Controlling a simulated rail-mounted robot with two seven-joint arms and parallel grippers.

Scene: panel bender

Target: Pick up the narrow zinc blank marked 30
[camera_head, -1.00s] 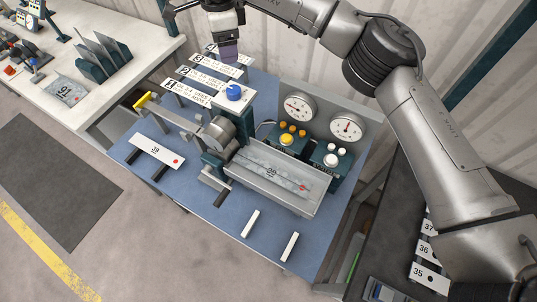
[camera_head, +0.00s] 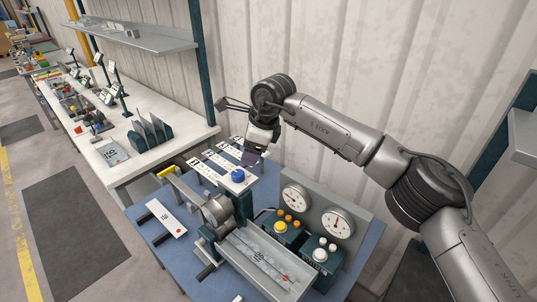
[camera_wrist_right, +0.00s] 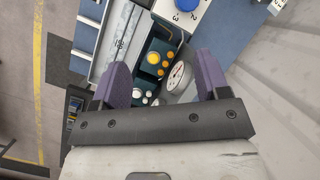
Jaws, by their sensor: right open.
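A narrow grey metal strip (camera_head: 262,262) with a red dot lies in the trough of the bender; its number looks like 30 but is hard to read. It also shows in the right wrist view (camera_wrist_right: 122,38). A white strip (camera_head: 167,218) with a red dot lies on dark supports at the left of the blue table; its number looks like 39. My right gripper (camera_head: 254,158) is open and empty, above the blue table's back, beyond the blue knob. Its purple fingers (camera_wrist_right: 162,75) are wide apart. My left gripper is not in view.
The bender has a blue knob (camera_head: 238,175), two gauges (camera_head: 337,223) and button boxes (camera_head: 289,228). Numbered cards (camera_head: 211,168) lie behind it. A white bench (camera_head: 120,175) at left carries a grey plate (camera_head: 112,153) and a rack of upright plates (camera_head: 152,132).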

